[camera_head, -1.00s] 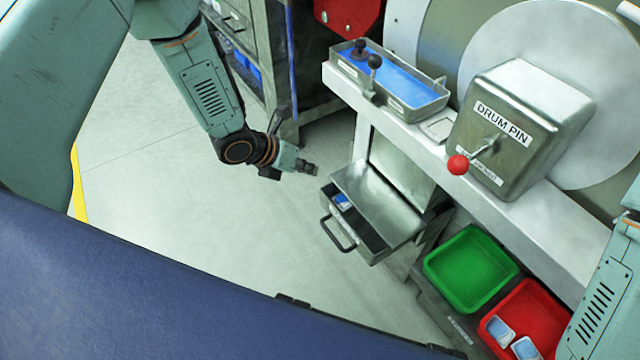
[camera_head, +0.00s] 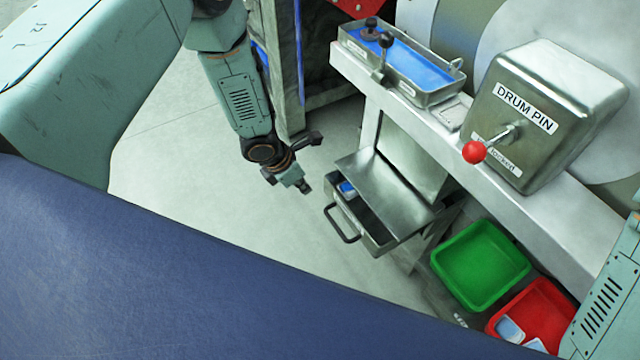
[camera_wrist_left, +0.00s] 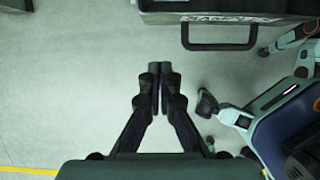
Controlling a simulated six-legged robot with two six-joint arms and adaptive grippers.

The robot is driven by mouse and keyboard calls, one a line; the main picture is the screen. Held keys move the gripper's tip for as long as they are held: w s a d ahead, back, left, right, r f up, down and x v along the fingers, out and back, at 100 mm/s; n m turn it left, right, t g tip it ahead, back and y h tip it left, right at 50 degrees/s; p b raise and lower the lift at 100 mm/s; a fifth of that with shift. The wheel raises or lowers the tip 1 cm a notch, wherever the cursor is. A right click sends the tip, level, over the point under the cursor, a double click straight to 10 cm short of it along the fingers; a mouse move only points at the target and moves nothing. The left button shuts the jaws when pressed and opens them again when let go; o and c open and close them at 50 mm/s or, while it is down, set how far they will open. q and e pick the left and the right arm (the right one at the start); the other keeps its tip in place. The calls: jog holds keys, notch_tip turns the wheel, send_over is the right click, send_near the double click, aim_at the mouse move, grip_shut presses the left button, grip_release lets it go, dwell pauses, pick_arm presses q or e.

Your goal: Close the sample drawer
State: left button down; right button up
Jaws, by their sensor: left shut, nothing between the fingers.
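The sample drawer (camera_head: 366,222) stands pulled out under the metal bench in the head view, with a dark bar handle (camera_head: 342,224) on its front. A small blue-and-white item (camera_head: 347,189) lies inside it. My left gripper (camera_head: 306,188) is shut and empty, just left of the drawer front and apart from it. In the left wrist view the shut fingertips (camera_wrist_left: 153,68) point toward the drawer front (camera_wrist_left: 212,14), and the handle (camera_wrist_left: 219,46) is ahead and to the right. My right gripper is out of view; only part of my right arm shows at the right edge.
A green bin (camera_head: 481,264) and a red bin (camera_head: 538,312) holding packets sit to the right below the bench. The DRUM PIN box (camera_head: 545,110) with a red-knobbed lever and a blue-lined tray (camera_head: 405,66) are above. The floor left of the drawer is clear.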

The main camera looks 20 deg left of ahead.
aim_at(328, 190)
pick_arm(q)
jog(key=shift+w+d+f+b, duration=0.15)
jog(key=shift+w+d+f, duration=0.15)
jog(key=shift+w+d, duration=0.3)
jog(key=shift+w+d+f+b, duration=0.1)
jog(key=shift+w+d+f, duration=0.25)
jog(key=shift+w, duration=0.35)
jog(key=shift+w+d+f+b, duration=0.15)
jog(key=shift+w+d+f, duration=0.1)
jog(key=shift+w+d, duration=0.35)
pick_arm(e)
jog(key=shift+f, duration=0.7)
pick_arm(q)
jog(key=shift+w, duration=0.1)
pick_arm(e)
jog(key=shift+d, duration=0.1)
